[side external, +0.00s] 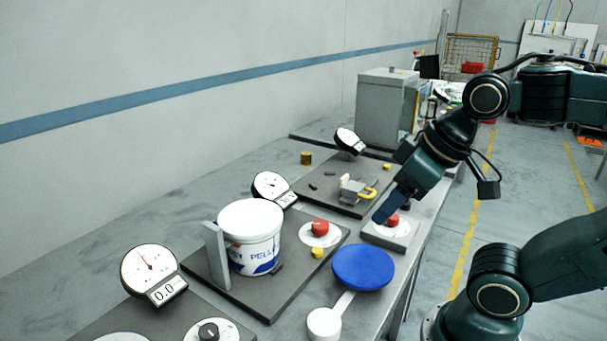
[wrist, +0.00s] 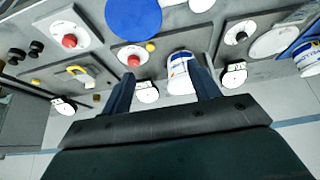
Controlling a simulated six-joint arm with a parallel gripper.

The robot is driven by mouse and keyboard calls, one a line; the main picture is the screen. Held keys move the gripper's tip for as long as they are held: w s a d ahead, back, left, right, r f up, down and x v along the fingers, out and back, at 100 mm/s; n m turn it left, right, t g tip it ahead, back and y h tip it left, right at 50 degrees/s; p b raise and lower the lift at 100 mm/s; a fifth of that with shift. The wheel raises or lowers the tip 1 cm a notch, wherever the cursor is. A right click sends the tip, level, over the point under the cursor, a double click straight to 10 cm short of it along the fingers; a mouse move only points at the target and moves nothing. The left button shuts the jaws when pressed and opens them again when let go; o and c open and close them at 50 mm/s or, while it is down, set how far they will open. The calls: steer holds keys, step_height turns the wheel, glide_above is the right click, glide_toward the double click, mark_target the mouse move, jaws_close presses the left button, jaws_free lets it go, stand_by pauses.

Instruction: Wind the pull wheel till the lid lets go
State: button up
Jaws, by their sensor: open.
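A white tub with a white lid (side external: 250,220) stands upright on a dark plate (side external: 225,290), next to a grey upright post (side external: 216,255). The lid sits on the tub. A red wheel (side external: 320,228) on a white disc is on the same plate, likely the pull wheel. The tub (wrist: 180,78) and red wheel (wrist: 134,60) also show in the wrist view. My gripper (side external: 380,218) is open and empty, above a second red knob (side external: 392,221) on a separate small plate, partly covering it. Contact cannot be told.
A dial gauge (side external: 272,185) is behind the tub, partly hidden. Another gauge (side external: 150,268) reads 0.0. A blue round pad (side external: 363,267) is near the front edge. A plate with a padlock-like part (side external: 355,190) and a grey cabinet (side external: 385,110) are farther back.

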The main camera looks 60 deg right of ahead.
steer(key=n+g, duration=0.3)
steer(key=g, duration=0.3)
glide_above(320, 224)
step_height(320, 224, down, 5)
steer(key=shift+r, duration=0.15)
step_height(320, 224, down, 14)
steer(key=shift+r, duration=0.1)
stand_by(0.8)
